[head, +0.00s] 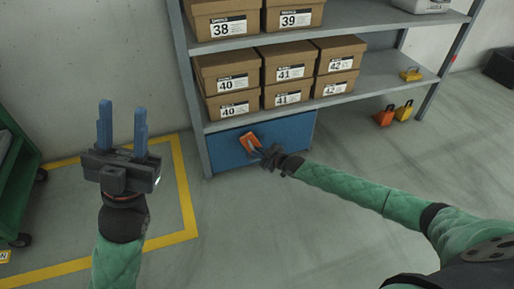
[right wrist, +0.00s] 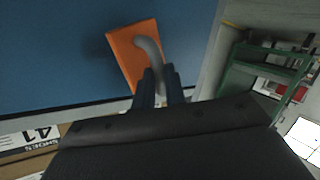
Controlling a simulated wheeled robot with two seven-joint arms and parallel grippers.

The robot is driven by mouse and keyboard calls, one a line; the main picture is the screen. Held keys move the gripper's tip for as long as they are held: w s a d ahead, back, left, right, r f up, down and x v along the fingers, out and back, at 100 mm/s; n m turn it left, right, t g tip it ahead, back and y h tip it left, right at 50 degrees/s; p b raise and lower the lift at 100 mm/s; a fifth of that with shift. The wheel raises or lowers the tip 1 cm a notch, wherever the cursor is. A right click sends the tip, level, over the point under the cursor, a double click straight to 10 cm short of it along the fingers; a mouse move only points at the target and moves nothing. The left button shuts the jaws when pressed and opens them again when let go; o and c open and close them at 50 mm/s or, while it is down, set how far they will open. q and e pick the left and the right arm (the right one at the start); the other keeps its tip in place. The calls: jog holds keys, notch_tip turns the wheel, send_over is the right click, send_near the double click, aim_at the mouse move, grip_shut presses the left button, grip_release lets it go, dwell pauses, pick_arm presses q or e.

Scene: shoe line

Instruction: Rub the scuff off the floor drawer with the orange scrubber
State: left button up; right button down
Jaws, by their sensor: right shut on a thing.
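The floor drawer (head: 287,137) is the blue front at the bottom of the shelf unit; its blue face (right wrist: 50,50) fills the left of the right wrist view. My right gripper (head: 263,152) is shut on the grey curved handle of the orange scrubber (head: 249,143). The scrubber (right wrist: 124,53) is at the drawer face, towards its left part; a shadow lies beside it, and I cannot tell if it touches. I see no scuff; the scrubber and gripper cover part of the face. My left gripper (head: 122,128) is raised at the left, open and empty, its blue fingers apart.
Shoe boxes (head: 288,72) stand on the shelves above the drawer. Orange and yellow padlock-shaped things (head: 394,116) are at the right. A green cart (head: 15,185) stands at the left edge near a yellow floor line (head: 184,190). The floor before the drawer is clear.

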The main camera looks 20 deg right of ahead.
jog(key=s+p, duration=0.3)
jog(key=s, duration=0.1)
jog(key=shift+s, duration=0.1)
dwell(0.4)
jog(key=s+p, duration=0.2)
jog(key=s, duration=0.1)
jog(key=shift+d+p, duration=0.1)
jog(key=shift+p, duration=0.25)
jog(key=shift+w, duration=0.1)
dwell(0.3)
